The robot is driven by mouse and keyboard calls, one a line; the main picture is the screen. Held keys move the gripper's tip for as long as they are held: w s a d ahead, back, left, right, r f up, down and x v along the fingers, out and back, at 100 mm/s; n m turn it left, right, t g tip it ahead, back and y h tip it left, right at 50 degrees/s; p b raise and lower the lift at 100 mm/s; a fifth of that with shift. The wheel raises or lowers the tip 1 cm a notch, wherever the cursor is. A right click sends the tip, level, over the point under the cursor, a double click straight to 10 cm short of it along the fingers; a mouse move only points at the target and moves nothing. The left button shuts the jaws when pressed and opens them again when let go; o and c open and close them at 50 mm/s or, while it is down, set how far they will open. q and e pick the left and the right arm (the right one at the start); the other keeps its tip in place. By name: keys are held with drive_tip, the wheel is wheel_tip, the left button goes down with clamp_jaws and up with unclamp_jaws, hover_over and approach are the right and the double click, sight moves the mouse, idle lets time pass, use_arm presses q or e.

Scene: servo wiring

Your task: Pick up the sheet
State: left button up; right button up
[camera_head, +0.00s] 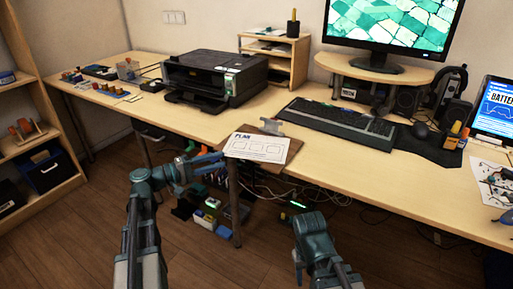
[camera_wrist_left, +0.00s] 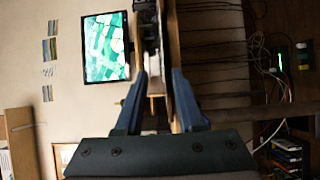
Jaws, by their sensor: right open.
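The sheet (camera_head: 258,149) is white paper headed "PLAN" with printed boxes. It lies at the desk's front edge, partly over a brown clipboard (camera_head: 272,127) with a metal clip. My left gripper (camera_head: 219,161) is just left of the sheet's near left corner, close to the desk edge; whether it touches the paper I cannot tell. In the left wrist view its two blue fingers (camera_wrist_left: 160,100) stand apart, with the desk edge seen beyond them. The sheet is not clear there. My right gripper (camera_head: 298,262) is low in front of the desk, away from the sheet.
A black printer (camera_head: 214,80) stands behind and left of the sheet. A keyboard (camera_head: 340,121) lies to its right, with a monitor (camera_head: 390,25) on a riser behind. Cables and small boxes (camera_head: 208,215) are under the desk. The floor in front is clear.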

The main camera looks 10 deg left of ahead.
sight(239, 156)
use_arm(q)
drive_tip(key=shift+f+x, duration=0.1)
drive_tip(key=shift+x, duration=1.9)
drive_tip(key=shift+f+x, duration=0.15)
drive_tip(key=shift+x, duration=1.85)
drive_tip(key=shift+s, duration=0.2)
clamp_jaws()
